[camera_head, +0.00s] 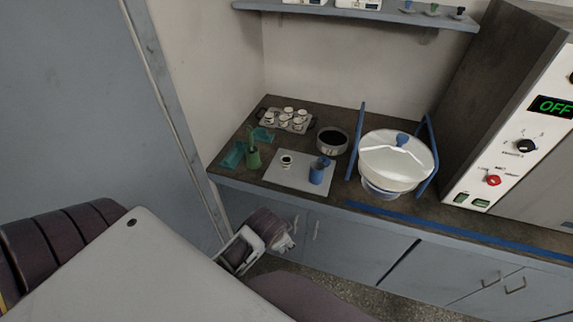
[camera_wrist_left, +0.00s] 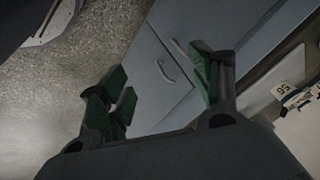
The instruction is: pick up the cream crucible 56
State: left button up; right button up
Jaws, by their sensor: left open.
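In the head view, a small pale crucible (camera_head: 287,162) with a dark opening stands on a pale square plate (camera_head: 303,183) on the bench. Its number is too small to read there. In the left wrist view, a cream item with a dark 56 label (camera_wrist_left: 284,91) shows near the right edge, partly cut off. My left gripper (camera_head: 284,241) is in front of the cabinet doors, below the bench edge and apart from the crucible. Its two green-padded fingers (camera_wrist_left: 162,90) are spread, with nothing between them. My right gripper is not in view.
A rack (camera_head: 285,122) of several crucibles stands behind. A blue cup (camera_head: 318,172) shares the plate. A green holder (camera_head: 253,158) stands left, a dark-filled round pan (camera_head: 332,141) behind, and a large white lidded bowl (camera_head: 397,163) right. The bench's front edge lies between gripper and plate.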

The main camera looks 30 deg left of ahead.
pick_arm(q)
jog(key=w+a+r+m+t+y, duration=0.3)
jog(key=w+m, duration=0.6)
jog(key=m, duration=0.3)
jog(key=w+a+r+m+t+y, duration=0.3)
jog(key=w+a+m, duration=0.3)
jog(key=w+m, duration=0.3)
jog(key=shift+w+a+r+m+t, duration=0.2)
jog(key=shift+r+m+t, duration=0.45)
jog(key=shift+m, duration=1.05)
jog(key=shift+w+f, duration=0.15)
send_near(287, 158)
jog(key=shift+x, duration=1.5)
jog(key=shift+a+f, duration=0.1)
jog(key=shift+x, duration=2.5)
